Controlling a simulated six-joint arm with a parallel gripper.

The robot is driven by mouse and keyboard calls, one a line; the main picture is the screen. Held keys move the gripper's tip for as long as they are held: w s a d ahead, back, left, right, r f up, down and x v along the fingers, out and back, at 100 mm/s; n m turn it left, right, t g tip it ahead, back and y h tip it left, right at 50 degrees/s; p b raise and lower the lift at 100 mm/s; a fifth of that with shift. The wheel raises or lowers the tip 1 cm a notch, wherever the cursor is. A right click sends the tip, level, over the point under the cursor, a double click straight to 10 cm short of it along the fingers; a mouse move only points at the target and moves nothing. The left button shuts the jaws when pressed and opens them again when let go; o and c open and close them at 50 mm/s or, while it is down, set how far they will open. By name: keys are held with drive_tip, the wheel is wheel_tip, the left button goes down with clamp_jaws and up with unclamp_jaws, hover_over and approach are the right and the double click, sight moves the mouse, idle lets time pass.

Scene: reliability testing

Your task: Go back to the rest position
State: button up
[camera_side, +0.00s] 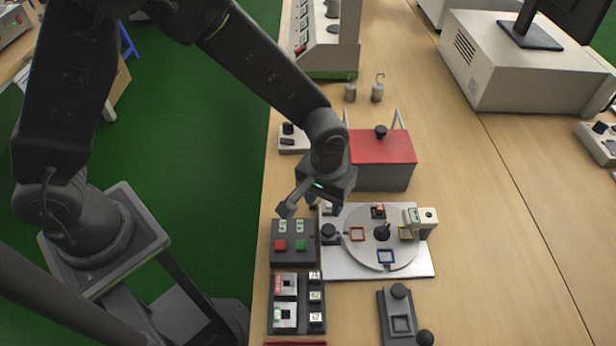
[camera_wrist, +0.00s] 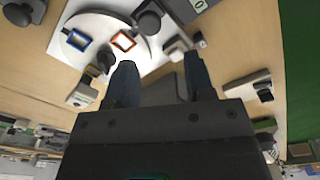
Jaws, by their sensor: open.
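My gripper (camera_side: 312,202) hangs over the bench between the dark button box and the red-topped box in the side view. In the wrist view its two fingers (camera_wrist: 158,82) stand apart with nothing held between them. The fingertips are partly hidden behind the wrist in the side view. No marked rest position shows.
A dark box with red and green buttons (camera_side: 292,254) lies just below my gripper. A white plate with a round dial (camera_side: 428,268) lies to its right. A red-topped box (camera_side: 382,147) stands behind. Two metal weights (camera_side: 377,92) stand farther back. The right bench is mostly clear.

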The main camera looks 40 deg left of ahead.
drive_tip(key=s+a+r+m+t, duration=0.15)
drive_tip(key=s+a+r, duration=0.25)
drive_tip(key=a+r, duration=0.45)
drive_tip(key=s+a+r+t, duration=0.25)
drive_tip(key=a+r, duration=0.25)
drive_tip(key=r, duration=0.7)
drive_tip(key=s+a+r+m+t, duration=0.1)
drive_tip(key=s+a, duration=0.3)
drive_tip(key=s, duration=0.4)
drive_tip(key=shift+v, duration=0.8)
drive_tip(key=shift+w, duration=0.15)
drive_tip(key=shift+c, duration=0.2)
